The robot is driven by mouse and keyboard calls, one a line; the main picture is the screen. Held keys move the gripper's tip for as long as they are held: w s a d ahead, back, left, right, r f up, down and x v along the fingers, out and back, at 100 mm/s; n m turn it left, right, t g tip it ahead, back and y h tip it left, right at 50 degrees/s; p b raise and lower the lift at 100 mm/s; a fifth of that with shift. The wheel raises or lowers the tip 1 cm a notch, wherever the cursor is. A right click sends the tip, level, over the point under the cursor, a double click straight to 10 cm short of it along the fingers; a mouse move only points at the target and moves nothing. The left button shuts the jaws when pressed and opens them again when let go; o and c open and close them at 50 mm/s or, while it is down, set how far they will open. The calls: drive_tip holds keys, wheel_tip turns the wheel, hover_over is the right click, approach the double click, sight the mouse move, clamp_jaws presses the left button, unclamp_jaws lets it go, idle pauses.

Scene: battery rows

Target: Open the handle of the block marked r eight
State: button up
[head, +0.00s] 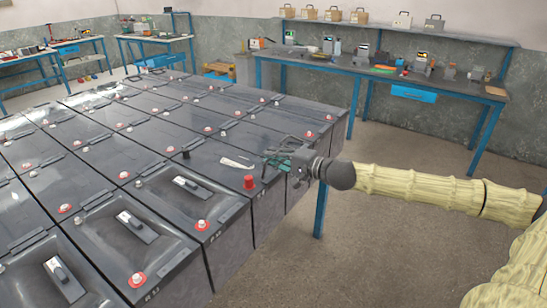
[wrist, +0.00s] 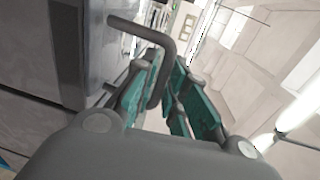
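Dark grey battery blocks stand in rows, filling the left of the head view. My gripper (head: 272,160) is at the front edge of a block with a red cap (head: 249,182) and a black terminal (head: 186,154). A light-coloured part (head: 237,163) lies on that block's top, just left of the gripper. In the wrist view a bent grey bar (wrist: 165,38), looking like a handle, reaches down between or beside my teal fingers (wrist: 167,68). The fingers stand close together at the tips; whether they press on the bar is unclear. Marks on the block fronts are too small to read surely.
Nearer blocks carry grey handles on pale plates (head: 136,222) and red-ringed terminals (head: 202,225). A workbench (head: 300,60) with tools and a shelf above (head: 460,34) runs along the back wall. The floor (head: 370,220) right of the blocks is clear.

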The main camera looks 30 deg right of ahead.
drive_tip(key=shift+r+p, duration=0.1)
drive_tip(key=shift+p, duration=0.2)
clamp_jaws()
drive_tip(key=shift+r+g+p, duration=0.1)
drive_tip(key=shift+g+p, duration=0.2)
drive_tip(key=shift+p, duration=0.1)
drive_tip(key=shift+w+a+p, duration=0.1)
drive_tip(key=shift+w+p, duration=0.1)
drive_tip(key=shift+p, duration=0.65)
drive_tip(key=shift+g+p, duration=0.3)
drive_tip(key=shift+p, duration=0.1)
drive_tip(key=shift+w+a+p, duration=0.1)
drive_tip(key=shift+w+p, duration=0.1)
drive_tip(key=shift+p, duration=0.65)
drive_tip(key=shift+w+g+p, duration=0.1)
drive_tip(key=shift+g+p, duration=0.4)
drive_tip(key=shift+p, duration=0.05)
drive_tip(key=shift+f, duration=0.2)
